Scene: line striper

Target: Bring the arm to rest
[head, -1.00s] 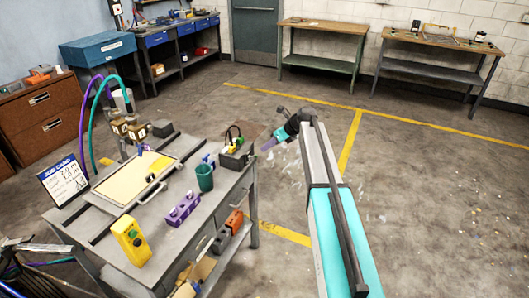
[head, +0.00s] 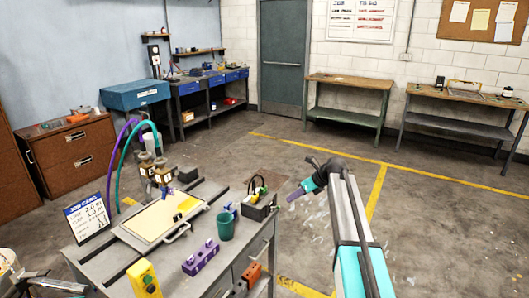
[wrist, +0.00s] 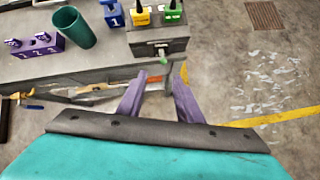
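My arm (head: 349,225) reaches out over the floor to the right of the workbench (head: 262,240), with a teal and pale upper link and a dark joint at its far end. My gripper (head: 292,196) hangs there, pointing left towards the bench's right side, clear of it. In the wrist view my gripper (wrist: 159,73) shows two purple fingers spread apart with nothing between them. The bench's edge and drawer front lie beyond the fingertips.
The bench holds a green cup (head: 225,226), a purple numbered block (head: 201,257), a yellow control box (head: 143,279), a job card (head: 87,218) and a dark box (head: 262,206) with connectors. Pale scraps (wrist: 262,85) litter the floor. Open floor lies right.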

